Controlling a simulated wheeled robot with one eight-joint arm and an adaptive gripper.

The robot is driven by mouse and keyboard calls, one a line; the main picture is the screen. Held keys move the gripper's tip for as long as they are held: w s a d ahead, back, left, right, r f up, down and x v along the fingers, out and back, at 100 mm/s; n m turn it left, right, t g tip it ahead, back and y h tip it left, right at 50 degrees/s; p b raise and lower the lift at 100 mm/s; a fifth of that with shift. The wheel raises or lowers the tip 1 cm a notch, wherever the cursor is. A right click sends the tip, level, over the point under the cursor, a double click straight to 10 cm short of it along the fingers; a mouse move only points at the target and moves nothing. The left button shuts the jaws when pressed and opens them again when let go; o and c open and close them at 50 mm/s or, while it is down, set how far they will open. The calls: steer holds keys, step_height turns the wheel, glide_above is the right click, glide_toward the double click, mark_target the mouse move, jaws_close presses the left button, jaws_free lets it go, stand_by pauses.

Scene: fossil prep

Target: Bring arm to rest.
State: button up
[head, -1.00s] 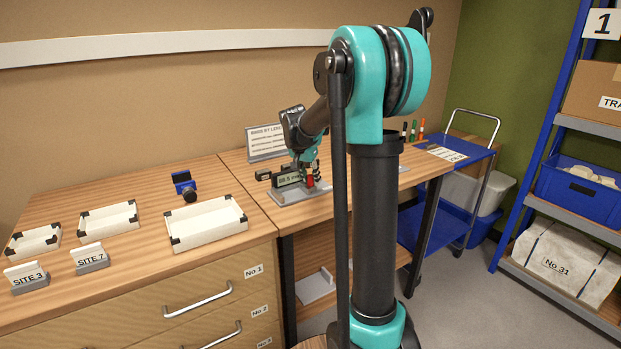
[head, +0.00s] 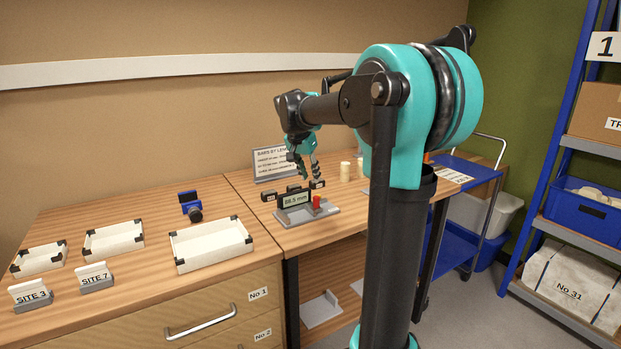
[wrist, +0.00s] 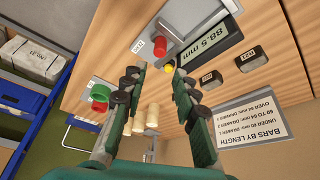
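My arm is folded over the right bench in the head view. My gripper (head: 309,177) hangs pointing down above the grey measuring gauge (head: 325,217), clear of it. In the wrist view my gripper (wrist: 158,82) has its two fingers well apart, with nothing between the tips. The gauge display (head: 294,200) reads 88.5 mm, and it also shows in the wrist view (wrist: 213,40).
Behind are a "Bars by length" sign (head: 270,165) and cream cylinders (head: 345,171). White trays (head: 212,244), a small blue device (head: 190,206) and site signs (head: 95,276) are on the left bench. A blue cart (head: 462,170) and shelf (head: 548,150) stand right.

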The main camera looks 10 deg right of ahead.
steer(key=s+f+n+y, duration=0.1)
steer(key=s+f+n, duration=0.3)
steer(key=s+f, duration=0.8)
steer(key=s+a+f+n+y, duration=0.1)
steer(key=s+f+n, duration=0.3)
steer(key=s+f, duration=0.8)
steer(key=s+y, duration=0.1)
steer(key=s, duration=0.5)
steer(key=shift+a+f+n+t, duration=0.15)
steer(key=shift+f+n+t, duration=0.2)
steer(key=shift+n+t, duration=0.05)
